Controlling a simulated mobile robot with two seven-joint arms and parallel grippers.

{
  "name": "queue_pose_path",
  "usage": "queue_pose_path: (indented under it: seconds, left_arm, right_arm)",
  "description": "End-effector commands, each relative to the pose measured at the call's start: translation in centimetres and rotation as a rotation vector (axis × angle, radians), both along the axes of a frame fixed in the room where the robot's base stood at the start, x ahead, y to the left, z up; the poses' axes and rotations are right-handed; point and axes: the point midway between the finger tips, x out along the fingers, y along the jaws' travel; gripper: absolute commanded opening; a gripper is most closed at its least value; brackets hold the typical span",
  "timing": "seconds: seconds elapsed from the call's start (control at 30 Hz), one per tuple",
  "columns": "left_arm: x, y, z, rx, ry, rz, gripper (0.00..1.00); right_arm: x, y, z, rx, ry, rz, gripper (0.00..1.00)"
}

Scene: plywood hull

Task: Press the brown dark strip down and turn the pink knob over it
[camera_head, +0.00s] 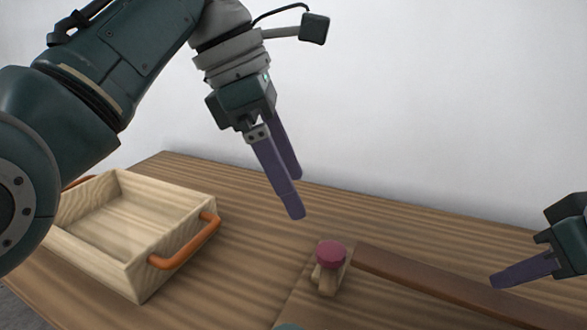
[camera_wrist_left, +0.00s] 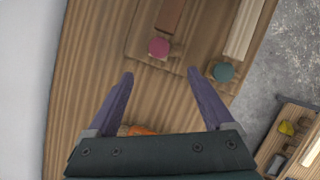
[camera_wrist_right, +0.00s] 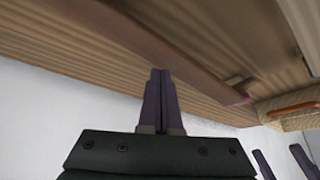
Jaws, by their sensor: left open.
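The brown dark strip (camera_head: 430,285) runs from beside the pink knob (camera_head: 331,254) toward the lower right. The knob sits on a small wooden latch piece at the strip's left end, beside the strip. Both also show in the left wrist view, strip (camera_wrist_left: 169,15) and knob (camera_wrist_left: 158,47). My left gripper (camera_head: 295,197) is open and empty, above and behind the knob. My right gripper (camera_wrist_right: 160,72) is shut with nothing visible between its fingers. Its tips are close to the strip's far edge; I cannot tell if they touch it.
A wooden tray (camera_head: 145,270) with orange handles stands left of the knob. A green knob (camera_wrist_left: 222,72) and a pale strip (camera_wrist_left: 243,28) lie on the near side. Another board with a yellow knob (camera_wrist_left: 286,128) shows below right. A white wall rises behind the table.

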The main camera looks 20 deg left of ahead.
Motion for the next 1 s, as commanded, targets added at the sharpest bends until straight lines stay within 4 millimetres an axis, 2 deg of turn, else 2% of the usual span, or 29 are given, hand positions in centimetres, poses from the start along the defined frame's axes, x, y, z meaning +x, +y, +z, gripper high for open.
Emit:
queue_pose_path:
  seconds: [0.07,0.17,0.63,0.8,1.0]
  left_arm:
    - [0.3,-0.2,0.4,-0.015,0.015,0.031,0.86]
    - [0.5,-0.5,-0.2,-0.021,0.024,0.044,0.86]
    - [1.9,-3.5,-8.4,-0.018,0.023,0.042,0.86]
    - [2.3,-4.0,-9.8,-0.019,0.021,0.042,0.86]
    - [2.4,-4.2,-10.4,-0.019,0.017,0.042,0.86]
  right_arm:
    - [0.0,0.0,0.0,0.000,0.000,0.000,0.00]
    - [0.0,0.0,0.0,0.000,0.000,0.000,0.00]
    - [0.0,0.0,0.0,0.000,0.000,0.000,0.00]
    - [0.0,0.0,0.0,0.000,0.000,0.000,0.00]
    - [0.0,0.0,0.0,0.000,0.000,0.000,0.00]
